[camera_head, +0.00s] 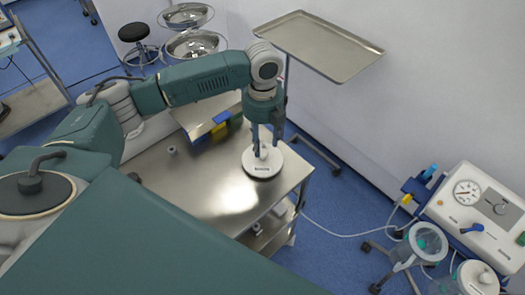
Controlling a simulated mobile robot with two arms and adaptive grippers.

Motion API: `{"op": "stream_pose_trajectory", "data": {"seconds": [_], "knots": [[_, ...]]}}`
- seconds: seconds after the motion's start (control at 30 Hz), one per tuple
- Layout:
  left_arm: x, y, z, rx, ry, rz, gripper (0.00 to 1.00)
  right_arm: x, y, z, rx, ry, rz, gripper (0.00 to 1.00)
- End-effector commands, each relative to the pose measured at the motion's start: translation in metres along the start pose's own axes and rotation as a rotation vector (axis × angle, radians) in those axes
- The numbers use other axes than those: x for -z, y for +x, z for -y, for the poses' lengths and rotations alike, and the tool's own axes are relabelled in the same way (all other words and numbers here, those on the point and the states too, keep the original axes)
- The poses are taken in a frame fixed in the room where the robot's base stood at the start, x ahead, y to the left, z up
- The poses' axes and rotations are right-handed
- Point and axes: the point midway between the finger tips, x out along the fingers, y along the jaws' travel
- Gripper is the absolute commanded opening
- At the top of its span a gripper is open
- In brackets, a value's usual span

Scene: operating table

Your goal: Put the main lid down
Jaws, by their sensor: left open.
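The main lid (262,168) is a round white disc with a raised knob in its middle and a small dark label on its front. It appears to lie flat on the steel table (205,190), close to the right edge. My left gripper (262,150) is directly above the lid, pointing down, with its fingers open on either side of the knob. Whether the fingers touch the knob cannot be told. My right gripper is not in view.
A small grey piece (172,150) stands left on the table. A tray with a yellow and blue item (219,125) is partly hidden behind my arm. An empty raised tray (318,45) stands behind, and a suction unit (478,212) at right. The table front is clear.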

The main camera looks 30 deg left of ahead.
Motion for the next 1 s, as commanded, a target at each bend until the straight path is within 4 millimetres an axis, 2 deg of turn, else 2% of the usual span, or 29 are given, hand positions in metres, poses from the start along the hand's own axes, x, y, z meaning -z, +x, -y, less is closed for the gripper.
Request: {"op": "stream_pose_trajectory", "data": {"seconds": [0.2,0.4,1.0], "knots": [[-0.001,-0.042,0.001,0.002,0.000,0.002,0.44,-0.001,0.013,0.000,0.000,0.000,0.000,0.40],[0.000,-0.062,0.001,0.001,0.000,0.000,0.44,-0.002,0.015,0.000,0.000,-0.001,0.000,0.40],[0.000,-0.065,0.000,0.000,0.000,-0.001,0.44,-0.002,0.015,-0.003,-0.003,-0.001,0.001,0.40]]}}
